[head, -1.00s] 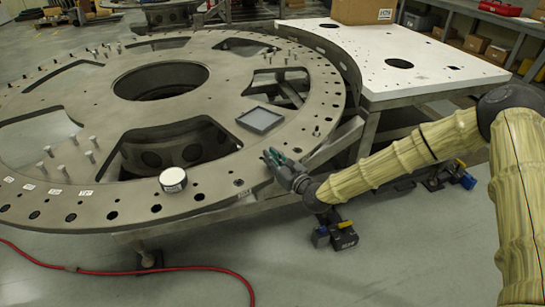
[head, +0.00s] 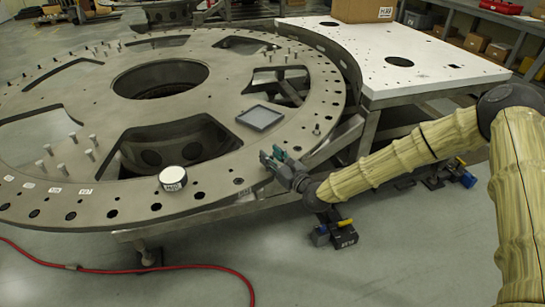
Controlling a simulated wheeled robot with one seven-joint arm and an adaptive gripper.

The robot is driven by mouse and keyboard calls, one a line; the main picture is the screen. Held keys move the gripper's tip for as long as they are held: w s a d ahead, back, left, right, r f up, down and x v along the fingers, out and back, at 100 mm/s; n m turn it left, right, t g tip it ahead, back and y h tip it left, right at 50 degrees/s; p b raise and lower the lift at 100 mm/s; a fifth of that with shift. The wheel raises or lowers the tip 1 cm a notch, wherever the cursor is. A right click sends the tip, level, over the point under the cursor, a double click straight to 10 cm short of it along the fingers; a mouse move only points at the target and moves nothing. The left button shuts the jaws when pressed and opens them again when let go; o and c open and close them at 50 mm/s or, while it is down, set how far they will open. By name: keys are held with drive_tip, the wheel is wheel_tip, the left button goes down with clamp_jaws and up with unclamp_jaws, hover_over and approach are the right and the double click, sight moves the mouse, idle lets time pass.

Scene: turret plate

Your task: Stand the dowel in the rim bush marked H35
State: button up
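The large round metal turret plate (head: 215,112) fills the left and middle, with a row of bush holes along its rim. Small white labels sit by some rim holes; their print is too small to read, so I cannot tell which bush is H35. A small upright pin (head: 316,129), possibly the dowel, stands on the rim at the right. My gripper (head: 273,156) is at the rim's front right edge, left of and nearer than that pin. Its green-padded fingers look spread, with nothing visible between them.
A shallow grey tray (head: 260,118) lies on the plate, looking empty. A white round tin (head: 173,179) stands on the front rim. Several pins (head: 62,168) stand in groups on the plate. A white table (head: 425,68) carries a cardboard box (head: 362,10). A red hose (head: 150,268) crosses the floor.

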drive_tip(key=v, duration=1.2)
drive_tip(key=shift+a, duration=0.1)
